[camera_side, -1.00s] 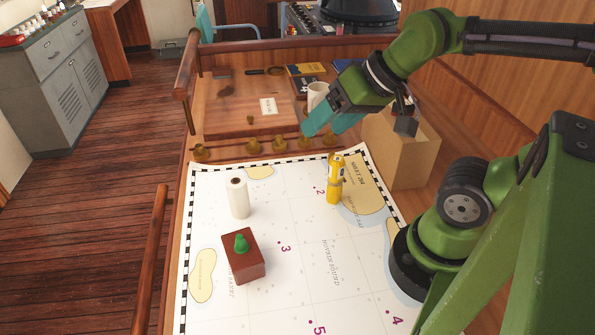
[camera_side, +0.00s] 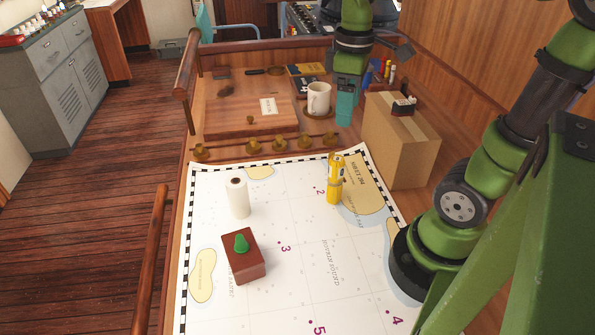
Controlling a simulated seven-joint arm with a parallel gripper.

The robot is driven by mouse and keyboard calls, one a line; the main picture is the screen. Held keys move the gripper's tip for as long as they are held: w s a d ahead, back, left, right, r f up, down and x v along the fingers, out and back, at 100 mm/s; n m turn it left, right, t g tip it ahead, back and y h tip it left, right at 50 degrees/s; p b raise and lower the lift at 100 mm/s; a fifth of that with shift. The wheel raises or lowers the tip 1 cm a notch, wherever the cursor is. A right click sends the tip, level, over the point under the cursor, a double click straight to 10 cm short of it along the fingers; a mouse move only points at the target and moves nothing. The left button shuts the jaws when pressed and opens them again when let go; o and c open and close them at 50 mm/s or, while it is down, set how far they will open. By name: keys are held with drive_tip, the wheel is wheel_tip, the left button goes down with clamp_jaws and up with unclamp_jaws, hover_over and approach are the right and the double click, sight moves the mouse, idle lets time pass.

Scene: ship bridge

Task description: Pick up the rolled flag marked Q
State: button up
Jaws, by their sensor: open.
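Several small coloured rolls, blue, red and yellow, stand at the back right of the desk, behind the cardboard box; the yellow one (camera_side: 392,75) may be the flag marked Q, but no letter can be read. My gripper (camera_side: 345,108) points down with teal fingers, left of these rolls, between the white mug and the box. It is open, and nothing shows held in it. The gap between its fingers is not clear from this side.
The white mug (camera_side: 318,98) stands close left of my gripper. The cardboard box (camera_side: 400,145) is to its right, with small dark items (camera_side: 403,105) on top. A yellow torch-like object (camera_side: 335,180), a white roll (camera_side: 237,198) and a brown block (camera_side: 244,262) stand on the chart (camera_side: 350,285).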

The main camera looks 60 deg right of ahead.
sight(338, 158)
wheel_tip(338, 158, down, 11)
drive_tip(key=shift+f, duration=0.1)
drive_tip(key=f, duration=0.3)
drive_tip(key=w+f, duration=0.1)
drive_tip(key=f, duration=0.1)
drive_tip(key=shift+a, duration=0.2)
drive_tip(key=c, duration=1.2)
